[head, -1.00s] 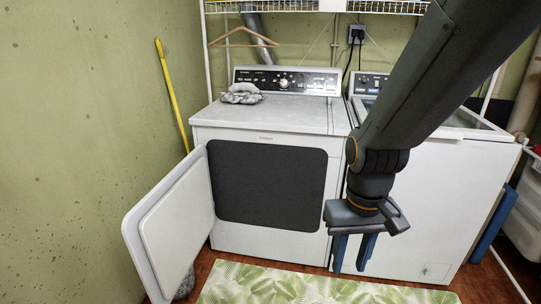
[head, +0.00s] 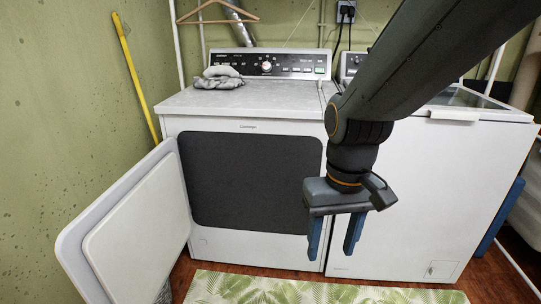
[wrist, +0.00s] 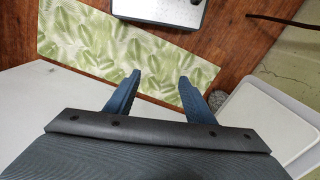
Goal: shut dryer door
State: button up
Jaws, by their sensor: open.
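The white dryer (head: 260,115) stands ahead with a dark rectangular opening (head: 250,180) in its front. Its white dryer door (head: 125,225) is swung wide open to the left, hinged at the opening's left side. The door also shows at the right of the wrist view (wrist: 270,120). My gripper (head: 335,255) points down in front of the dryer's right edge, with two blue fingers apart and nothing between them. It also shows in the wrist view (wrist: 160,82). It is to the right of the door and apart from it.
A white washer or chest-like appliance (head: 420,190) stands to the right. A leaf-patterned mat (head: 300,288) lies on the wooden floor in front. A grey cloth (head: 218,78) lies on the dryer top. A yellow pole (head: 135,75) leans against the left wall.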

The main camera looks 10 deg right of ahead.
aim_at(124, 248)
jog(key=z, duration=0.7)
jog(key=k, duration=1.45)
jog(key=u, duration=0.95)
jog(key=i, duration=1.5)
